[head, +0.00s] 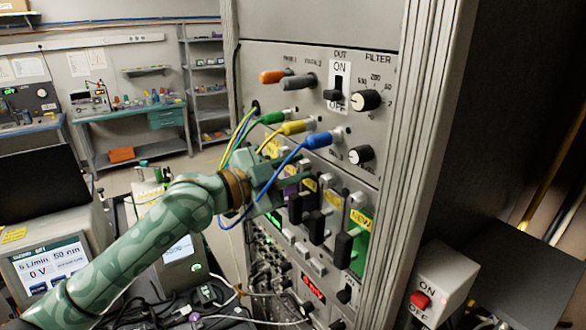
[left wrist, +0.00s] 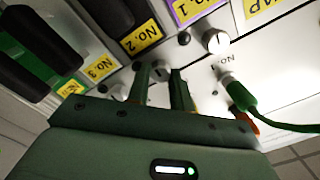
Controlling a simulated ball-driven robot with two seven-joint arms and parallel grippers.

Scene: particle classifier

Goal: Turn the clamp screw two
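My left gripper (head: 297,180) reaches the front panel of the rack beside the yellow labels. A larger silver knob (left wrist: 215,41) is near the purple No. 1 label (left wrist: 194,9). Another screw (left wrist: 120,91) is by the No. 3 label (left wrist: 102,67). In the head view my gripper and cables hide the screw. My right gripper is not in view.
Green, yellow and blue plugs (head: 318,140) with loose cables hang close above and around my left gripper. Black handles (head: 343,250) stick out to its lower right. A screen unit (head: 50,268) stands at the lower left.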

